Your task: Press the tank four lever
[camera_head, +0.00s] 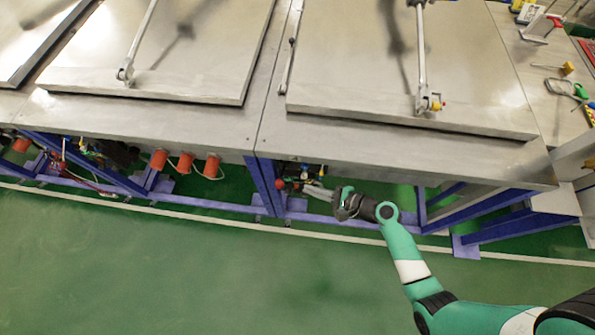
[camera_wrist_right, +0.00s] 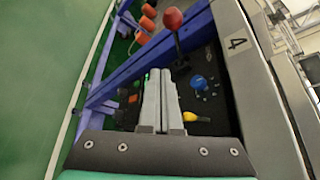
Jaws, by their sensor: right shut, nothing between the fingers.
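The tank four lever has a red ball knob (camera_wrist_right: 173,18) on a dark stem, standing up from a black control panel (camera_wrist_right: 205,97) in the right wrist view. The panel sits beside a grey edge marked "4" (camera_wrist_right: 237,43). In the head view the red knob (camera_head: 280,184) shows under the front of the right tank. My right gripper (camera_wrist_right: 160,75) is shut and empty over the panel. Its fingertips point toward the lever and lie short of the knob, apparently apart from it. In the head view the right gripper (camera_head: 308,187) is just right of the knob. My left gripper is not in view.
A blue knob (camera_wrist_right: 198,82) and a yellow knob (camera_wrist_right: 189,116) sit on the panel, right of the fingers. Blue frame legs (camera_head: 265,186) stand close to the panel. The green floor in front is clear.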

